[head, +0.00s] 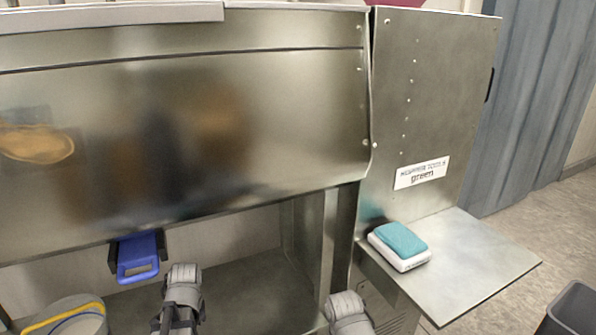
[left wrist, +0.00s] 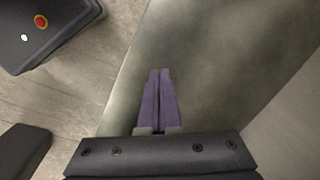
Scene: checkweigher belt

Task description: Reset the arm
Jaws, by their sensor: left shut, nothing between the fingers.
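My left gripper (left wrist: 158,76) shows in the left wrist view with its two purple fingers together and nothing between them. It is over a greenish metal surface (left wrist: 205,50), and I cannot tell its exact height above it. In the head view only grey links of my arms show at the bottom edge, one left of centre and one near the middle. The fingers of my right gripper are out of view.
A blue handle (head: 138,258) hangs under the large steel panel (head: 200,130). A dark bin (head: 572,308) stands at lower right.

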